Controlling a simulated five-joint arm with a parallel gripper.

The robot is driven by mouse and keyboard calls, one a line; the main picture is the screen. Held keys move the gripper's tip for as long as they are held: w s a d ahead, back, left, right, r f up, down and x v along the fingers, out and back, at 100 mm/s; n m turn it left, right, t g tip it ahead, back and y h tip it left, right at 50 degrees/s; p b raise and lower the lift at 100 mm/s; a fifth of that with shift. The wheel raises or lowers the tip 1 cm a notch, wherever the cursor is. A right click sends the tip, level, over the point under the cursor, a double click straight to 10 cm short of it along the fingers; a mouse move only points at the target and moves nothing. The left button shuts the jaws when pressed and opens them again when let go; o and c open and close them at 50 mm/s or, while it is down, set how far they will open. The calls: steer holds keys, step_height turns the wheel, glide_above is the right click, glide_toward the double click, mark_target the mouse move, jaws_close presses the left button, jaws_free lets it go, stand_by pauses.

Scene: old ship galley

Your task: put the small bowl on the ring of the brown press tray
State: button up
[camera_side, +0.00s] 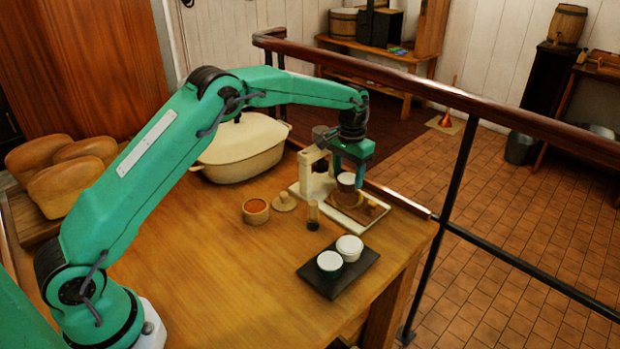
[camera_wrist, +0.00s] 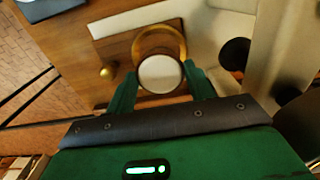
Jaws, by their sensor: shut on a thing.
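The small bowl, white inside, is held in my gripper (camera_side: 347,176) in the side view (camera_side: 346,181). In the wrist view the bowl (camera_wrist: 160,75) sits between the two green fingertips of my gripper (camera_wrist: 161,80). The brown press tray (camera_side: 374,215) lies below it on a pale press base. In the wrist view the brass-coloured ring (camera_wrist: 158,28) on the brown tray (camera_wrist: 115,50) shows behind the bowl, which covers part of it. The bowl appears over or close to the ring; I cannot tell whether they touch.
The pale press frame (camera_side: 309,170) stands close to my gripper. A dark tray (camera_side: 325,284) with two white cups (camera_side: 349,247), a small bottle (camera_side: 313,215), a pot of orange spice (camera_side: 256,211) and a wooden lid (camera_side: 284,201) are nearby. A casserole (camera_side: 240,155) stands behind; a railing (camera_side: 450,93) runs beyond the table.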

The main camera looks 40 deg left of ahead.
mark_target(348, 177)
steer(key=shift+f, duration=1.8)
steer(key=shift+f, duration=0.1)
steer(key=o, duration=1)
step_height(348, 177, up, 12)
steer(key=shift+r, duration=0.1)
steer(key=shift+r, duration=0.1)
